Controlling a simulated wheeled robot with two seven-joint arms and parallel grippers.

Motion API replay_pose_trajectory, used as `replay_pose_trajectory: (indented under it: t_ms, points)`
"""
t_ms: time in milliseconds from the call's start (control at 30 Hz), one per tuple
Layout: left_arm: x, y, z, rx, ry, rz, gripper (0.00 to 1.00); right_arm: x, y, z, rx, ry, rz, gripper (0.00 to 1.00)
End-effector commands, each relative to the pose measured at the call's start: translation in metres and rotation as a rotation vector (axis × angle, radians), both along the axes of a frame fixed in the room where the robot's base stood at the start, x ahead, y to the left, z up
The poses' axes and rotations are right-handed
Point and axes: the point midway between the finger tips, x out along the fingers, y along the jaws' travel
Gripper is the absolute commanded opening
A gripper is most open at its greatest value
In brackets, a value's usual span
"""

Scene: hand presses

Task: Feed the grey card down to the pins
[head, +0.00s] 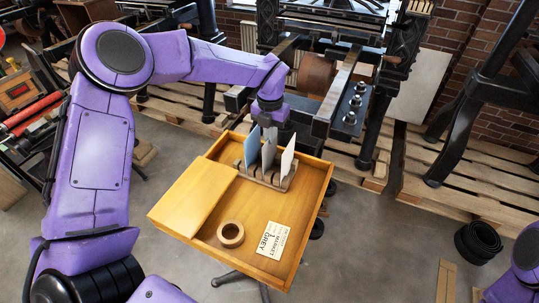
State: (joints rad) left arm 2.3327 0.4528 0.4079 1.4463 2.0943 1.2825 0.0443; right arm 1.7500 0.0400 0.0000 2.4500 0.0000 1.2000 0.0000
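A wooden rack (272,178) in the yellow wooden tray (317,200) holds upright cards side by side. A light blue card (252,148) stands on the left, the grey card (269,152) in the middle and a white card (288,158) on the right. My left gripper (270,127) points down at the top of the grey card. Its fingers are small and partly merge with the card, so I cannot tell whether they are closed on it. My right gripper is out of view. I cannot make out the pins.
A printed slip reading "GREY" (272,240) and a roll of tape (231,234) lie in the tray, beside a raised wooden board (195,197). A dark hand press (352,105) stands close behind the tray. Pallets (470,200) lie to the right.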

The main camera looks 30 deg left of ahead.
Motion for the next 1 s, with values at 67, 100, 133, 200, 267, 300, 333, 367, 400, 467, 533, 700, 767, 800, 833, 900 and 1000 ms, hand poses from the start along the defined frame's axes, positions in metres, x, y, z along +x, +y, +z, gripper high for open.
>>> replay_pose_trajectory:
  t_ms: [67, 100, 133, 200, 267, 300, 333, 367, 400, 467, 533, 700, 767, 800, 833, 900, 1000]
  points:
    - [0.000, 0.000, 0.008, 0.000, 0.000, 0.000, 0.00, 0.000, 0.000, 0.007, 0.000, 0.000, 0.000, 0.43]
    - [0.000, 0.000, 0.010, 0.000, 0.000, 0.000, 0.00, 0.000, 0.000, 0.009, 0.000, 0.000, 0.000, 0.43]
    - [0.000, 0.000, 0.012, 0.000, 0.000, 0.000, 0.00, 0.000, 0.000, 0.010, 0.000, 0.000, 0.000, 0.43]
    - [0.000, 0.000, 0.016, 0.000, 0.000, 0.001, 0.00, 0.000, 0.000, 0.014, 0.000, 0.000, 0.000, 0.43]
    - [0.000, 0.000, 0.020, -0.001, 0.001, 0.001, 0.00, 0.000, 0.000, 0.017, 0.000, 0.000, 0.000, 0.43]
    - [0.000, 0.000, 0.022, -0.001, 0.000, 0.001, 0.00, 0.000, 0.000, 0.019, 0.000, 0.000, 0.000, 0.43]
    - [0.000, 0.000, 0.024, -0.001, 0.000, 0.001, 0.00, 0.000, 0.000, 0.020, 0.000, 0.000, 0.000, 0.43]
    - [0.000, 0.000, 0.025, -0.001, 0.000, 0.000, 0.00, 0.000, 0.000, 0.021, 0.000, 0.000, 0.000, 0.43]
    - [0.000, 0.000, 0.026, 0.000, 0.000, 0.000, 0.00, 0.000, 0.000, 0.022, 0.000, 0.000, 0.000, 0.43]
    - [0.000, 0.000, 0.027, 0.000, 0.000, 0.000, 0.00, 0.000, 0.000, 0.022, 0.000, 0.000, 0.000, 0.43]
    - [0.000, 0.000, 0.028, 0.000, 0.000, 0.000, 0.00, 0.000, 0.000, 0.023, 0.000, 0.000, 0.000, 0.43]
    - [0.000, 0.000, 0.047, -0.001, 0.000, 0.001, 0.00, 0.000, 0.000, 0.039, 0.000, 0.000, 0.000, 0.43]
    - [0.000, 0.000, 0.055, 0.000, -0.001, 0.000, 0.00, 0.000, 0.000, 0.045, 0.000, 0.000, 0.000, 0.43]
    - [0.000, 0.000, 0.060, -0.001, -0.001, 0.000, 0.00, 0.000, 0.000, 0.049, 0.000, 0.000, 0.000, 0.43]
    - [0.000, 0.000, 0.063, -0.001, -0.001, 0.001, 0.00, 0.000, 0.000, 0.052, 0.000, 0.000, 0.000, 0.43]
    - [0.000, 0.000, 0.072, -0.001, 0.000, 0.001, 0.00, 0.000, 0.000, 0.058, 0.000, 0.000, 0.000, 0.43]
    - [0.000, 0.000, 0.083, 0.000, 0.000, 0.001, 0.00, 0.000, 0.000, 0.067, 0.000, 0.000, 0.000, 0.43]
